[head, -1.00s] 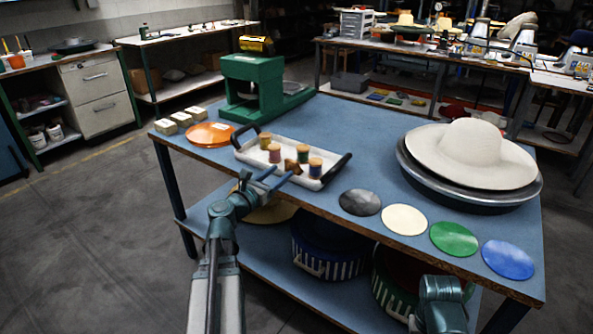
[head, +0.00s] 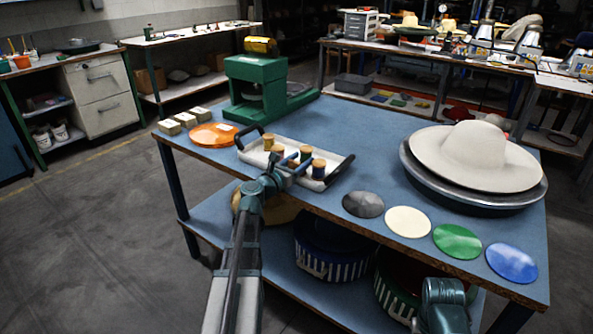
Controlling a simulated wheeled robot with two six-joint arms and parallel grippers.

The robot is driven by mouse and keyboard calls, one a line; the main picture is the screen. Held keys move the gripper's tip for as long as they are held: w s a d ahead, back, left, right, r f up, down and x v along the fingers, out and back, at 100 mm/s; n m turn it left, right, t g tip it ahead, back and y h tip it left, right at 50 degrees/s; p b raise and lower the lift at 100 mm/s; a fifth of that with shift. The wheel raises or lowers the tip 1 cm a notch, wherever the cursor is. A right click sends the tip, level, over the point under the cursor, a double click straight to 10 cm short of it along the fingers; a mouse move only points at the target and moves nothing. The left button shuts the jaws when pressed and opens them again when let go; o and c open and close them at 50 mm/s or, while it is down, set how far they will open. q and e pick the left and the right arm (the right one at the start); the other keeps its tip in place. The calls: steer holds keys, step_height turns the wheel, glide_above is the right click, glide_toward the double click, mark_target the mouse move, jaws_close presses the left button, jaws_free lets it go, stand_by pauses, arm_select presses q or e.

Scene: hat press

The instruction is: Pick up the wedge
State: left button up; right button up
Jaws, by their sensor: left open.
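The wedge does not show clearly now. A small brown block stood at the front of the white tray (head: 247,155) a second ago, and my left gripper (head: 298,164) now covers that spot. I cannot tell whether the fingers touch the block. My right gripper is not in view; only part of that arm shows at the bottom right.
The tray has dark raised handles at both ends. An orange disc (head: 213,135), pale blocks (head: 185,120) and a green press (head: 257,88) stand at the left. A pale hat (head: 475,155) and several coloured discs (head: 408,221) lie at the right. The blue table's middle (head: 370,135) is clear.

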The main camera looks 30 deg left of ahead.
arm_select(q)
steer(key=shift+w, duration=0.45)
jaws_close()
